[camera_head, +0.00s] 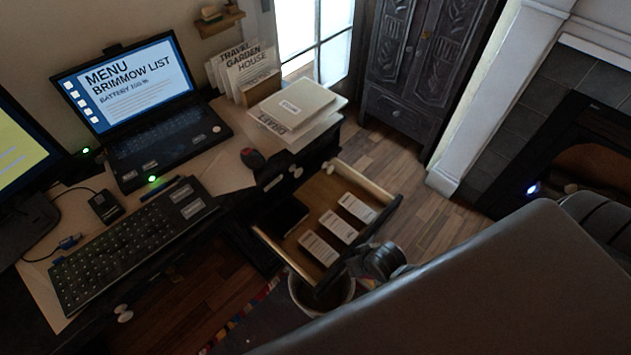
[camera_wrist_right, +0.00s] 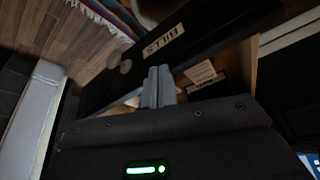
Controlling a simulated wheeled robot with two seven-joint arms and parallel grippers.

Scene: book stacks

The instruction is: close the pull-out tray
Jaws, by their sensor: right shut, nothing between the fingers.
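The pull-out tray (camera_head: 362,180) is a wooden drawer with a dark front, standing well open below the desk. Several white cards (camera_head: 338,226) and a dark flat item (camera_head: 284,216) lie in it. In the right wrist view its dark front (camera_wrist_right: 120,68) carries a label that seems to read BILLS, upside down, with round knobs beside it. My right gripper (camera_head: 362,264) is at the outer side of the drawer front in the head view. In the wrist view its fingers (camera_wrist_right: 157,76) are shut and empty, close to the front; contact is unclear. My left gripper is out of view.
A round bin (camera_head: 325,300) stands below the tray front. A carved cabinet (camera_head: 415,75) and fireplace are at right, with open wooden floor between.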

